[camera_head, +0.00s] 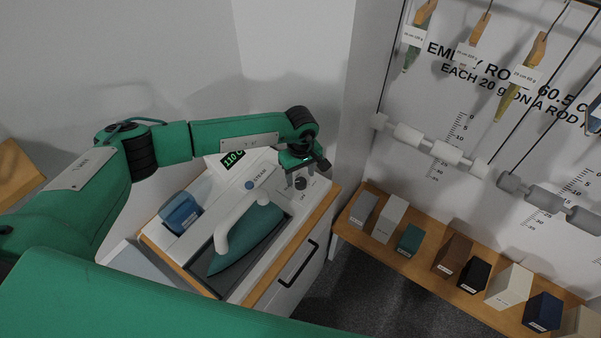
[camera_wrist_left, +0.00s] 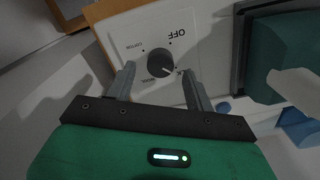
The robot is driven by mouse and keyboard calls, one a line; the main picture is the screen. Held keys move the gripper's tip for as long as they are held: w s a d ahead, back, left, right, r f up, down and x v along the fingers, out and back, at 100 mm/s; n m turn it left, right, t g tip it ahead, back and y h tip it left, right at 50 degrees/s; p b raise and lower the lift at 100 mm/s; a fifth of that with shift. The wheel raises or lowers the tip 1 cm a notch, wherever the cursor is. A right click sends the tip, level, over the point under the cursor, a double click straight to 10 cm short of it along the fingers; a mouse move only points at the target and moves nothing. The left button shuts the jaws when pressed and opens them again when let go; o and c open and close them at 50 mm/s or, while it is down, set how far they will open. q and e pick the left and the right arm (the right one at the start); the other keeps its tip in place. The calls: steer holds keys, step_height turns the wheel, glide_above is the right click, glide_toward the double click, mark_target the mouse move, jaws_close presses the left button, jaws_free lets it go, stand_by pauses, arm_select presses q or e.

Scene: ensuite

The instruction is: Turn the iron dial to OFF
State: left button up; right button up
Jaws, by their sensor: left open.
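The iron dial (camera_wrist_left: 159,62) is a small dark round knob on a white panel (camera_wrist_left: 204,60). Labels around it read OFF, upside down in the left wrist view, and COTTON, WOOL and another partly hidden by a finger. A white mark on the knob's rim faces down and right, away from OFF. My left gripper (camera_wrist_left: 158,80) is open, its fingers apart on either side of the dial's near side and not closed on it. In the head view the gripper (camera_head: 298,172) is just above the dial (camera_head: 301,184). My right gripper is not in view.
A teal iron (camera_head: 246,240) with a white handle rests beside the dial on the cabinet top. A display (camera_head: 233,160) reads 110 C. A blue container (camera_head: 180,213) stands at the left.

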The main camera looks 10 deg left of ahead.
mark_target(301, 183)
arm_select(q)
steer(key=shift+f, duration=0.5)
steer(key=shift+s+f, duration=0.1)
steer(key=shift+f, duration=0.25)
steer(key=shift+f+p, duration=0.3)
steer(key=shift+f, duration=0.1)
steer(key=c, duration=1)
steer(key=shift+f+n+b, duration=0.1)
steer(key=shift+n+b, duration=0.3)
steer(key=shift+b, duration=0.25)
steer(key=n+b, duration=1.1)
steer(key=b, duration=0.2)
steer(key=shift+f+n, duration=0.1)
steer(key=shift+n, duration=0.3)
steer(key=n+b, duration=0.3)
steer(key=shift+n+b, duration=0.3)
steer(key=shift+n, duration=0.1)
steer(key=shift+r+n+b, duration=0.2)
steer(key=shift+n+b, duration=0.3)
steer(key=shift+n, duration=0.3)
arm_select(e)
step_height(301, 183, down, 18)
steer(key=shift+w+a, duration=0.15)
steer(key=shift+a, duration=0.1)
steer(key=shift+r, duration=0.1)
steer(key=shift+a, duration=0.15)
